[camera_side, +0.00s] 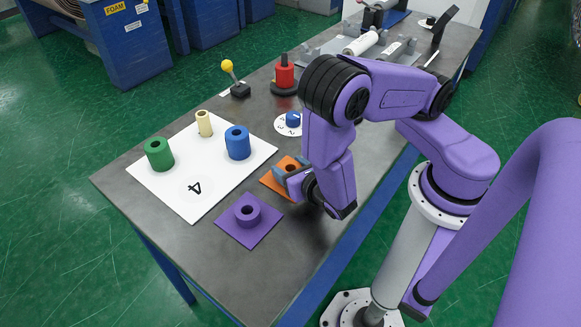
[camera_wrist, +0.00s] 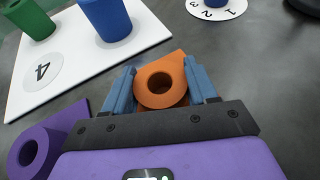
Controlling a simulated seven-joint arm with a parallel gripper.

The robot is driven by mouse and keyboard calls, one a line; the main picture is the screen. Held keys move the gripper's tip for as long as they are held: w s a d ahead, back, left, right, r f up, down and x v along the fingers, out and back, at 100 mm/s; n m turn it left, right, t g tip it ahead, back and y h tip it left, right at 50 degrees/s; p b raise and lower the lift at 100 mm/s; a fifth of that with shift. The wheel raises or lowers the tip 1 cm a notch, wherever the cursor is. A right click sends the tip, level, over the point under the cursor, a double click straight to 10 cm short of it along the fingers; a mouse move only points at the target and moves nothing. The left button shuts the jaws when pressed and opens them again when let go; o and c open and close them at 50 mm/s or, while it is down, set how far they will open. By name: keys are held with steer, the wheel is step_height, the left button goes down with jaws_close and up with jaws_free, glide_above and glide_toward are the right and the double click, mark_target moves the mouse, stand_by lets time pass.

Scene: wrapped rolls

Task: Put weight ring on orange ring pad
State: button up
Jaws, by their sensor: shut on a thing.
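An orange ring (camera_wrist: 147,88) with a dark centre hole sits between the two blue-grey fingers of my gripper (camera_wrist: 161,88), which is shut on it. In the side view the orange ring (camera_side: 291,163) shows just past my gripper (camera_side: 291,178), partly hidden by it. The orange ring pad (camera_side: 268,181) is a flat square under the ring and fingers, largely covered by my wrist. The ring is upright and over the pad; whether it touches the pad I cannot tell.
A purple ring (camera_side: 247,215) stands on a purple pad (camera_side: 262,236). A white board (camera_side: 180,199) holds green (camera_side: 159,154), blue (camera_side: 238,143) and cream (camera_side: 204,123) rolls. A numbered white disc (camera_side: 281,125), a yellow-ball stick (camera_side: 228,67) and a red piece (camera_side: 285,73) stand behind.

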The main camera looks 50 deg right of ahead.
steer(key=o, duration=1.1)
steer(key=shift+f, duration=0.1)
steer(key=shift+o, duration=0.2)
steer(key=shift+s+a+r, duration=0.15)
steer(key=shift+s+r, duration=0.05)
steer(key=shift+r, duration=0.1)
steer(key=v, duration=1.1)
steer(key=shift+s+d+r+m+g+h, duration=0.25)
steer(key=shift+r+m+g+h, duration=0.1)
steer(key=shift+m+g, duration=0.2)
steer(key=s+d+r+m+g+y, duration=0.3)
steer(key=r+m+g, duration=0.2)
steer(key=m, duration=0.4)
steer(key=s+d+r+m+g+y, duration=0.3)
steer(key=r+m+g, duration=0.3)
steer(key=m, duration=0.3)
steer(key=shift+r, duration=0.75)
